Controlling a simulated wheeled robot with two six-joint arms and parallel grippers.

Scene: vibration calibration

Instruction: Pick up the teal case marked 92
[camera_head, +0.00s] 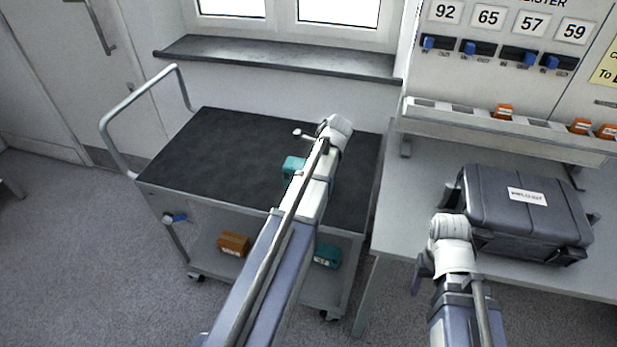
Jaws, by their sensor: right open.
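One teal case (293,165) is on the cart's dark top, partly hidden by my left arm. Another teal case (327,256) is on the cart's lower shelf, also partly covered by that arm. It has a pale label too small to read, so I cannot tell which case is marked 92. My left arm reaches over the cart, with its wrist beyond the upper teal case; its fingers are not clear. My right gripper (422,273) is open and empty at the bench's front edge, left of the dark case, away from both teal cases.
The cart (220,140) has a handle at left and an orange case (234,243) on its lower shelf. A large dark case (525,205) stands on the bench (405,190). Above it are a rail with small orange cases (503,112) and a panel numbered 92, 65, 57, 59.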

